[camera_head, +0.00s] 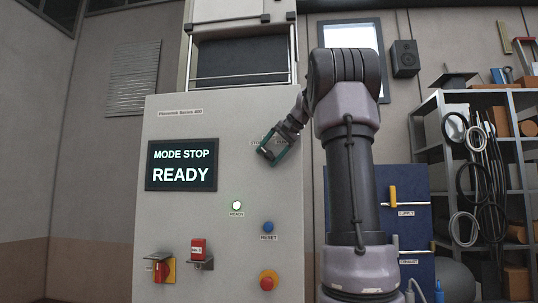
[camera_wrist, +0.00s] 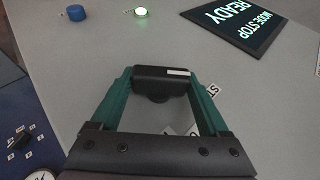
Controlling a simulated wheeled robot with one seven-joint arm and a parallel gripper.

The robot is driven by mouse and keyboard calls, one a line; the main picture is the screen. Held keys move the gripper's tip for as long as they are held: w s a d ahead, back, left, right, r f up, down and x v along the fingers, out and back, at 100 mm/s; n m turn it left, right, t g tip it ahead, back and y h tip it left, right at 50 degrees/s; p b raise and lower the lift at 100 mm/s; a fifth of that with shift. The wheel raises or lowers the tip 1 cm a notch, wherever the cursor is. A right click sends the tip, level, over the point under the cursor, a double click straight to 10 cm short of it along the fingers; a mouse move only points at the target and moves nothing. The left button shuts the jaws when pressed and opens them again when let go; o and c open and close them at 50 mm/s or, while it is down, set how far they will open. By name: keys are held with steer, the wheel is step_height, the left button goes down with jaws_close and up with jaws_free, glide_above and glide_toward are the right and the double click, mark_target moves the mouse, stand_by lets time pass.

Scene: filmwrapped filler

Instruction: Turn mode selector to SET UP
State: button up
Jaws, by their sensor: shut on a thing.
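The mode selector (camera_wrist: 158,76) is a black bar-shaped knob with a white mark on its face, seen in the wrist view. My gripper (camera_wrist: 163,84) has its two green fingers closed on the knob's ends. White position labels (camera_wrist: 211,91) around it are partly covered; one shows the letters "ST". In the head view my gripper (camera_head: 272,153) is at the upper right of the grey cabinet front and hides the knob. The display (camera_head: 182,166) reads "MODE STOP" and "READY".
The cabinet front (camera_head: 215,125) also carries a lit READY lamp (camera_head: 237,205), a blue RESET button (camera_head: 268,227), a red emergency button (camera_head: 268,280), a red-yellow switch (camera_head: 160,270) and a red padlock-like block (camera_head: 198,249). A blue panel with valves (camera_head: 415,235) and shelving stand right.

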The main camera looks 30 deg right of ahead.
steer(key=m+t+y, duration=0.1)
steer(key=t+y, duration=0.1)
steer(key=y, duration=0.1)
steer(key=shift+d+f+t, duration=0.1)
steer(key=shift+f+t, duration=0.05)
steer(key=shift+t, duration=0.25)
steer(key=shift+f+m+t+y, duration=0.1)
steer(key=shift+m+t+y, duration=0.6)
steer(key=shift+t+y, duration=0.6)
steer(key=shift+t, duration=0.3)
steer(key=o, duration=1.2)
steer(key=shift+o, duration=0.2)
steer(key=shift+s, duration=0.1)
steer(key=v, duration=1)
steer(key=shift+s+d, duration=0.25)
steer(key=shift+s, duration=0.1)
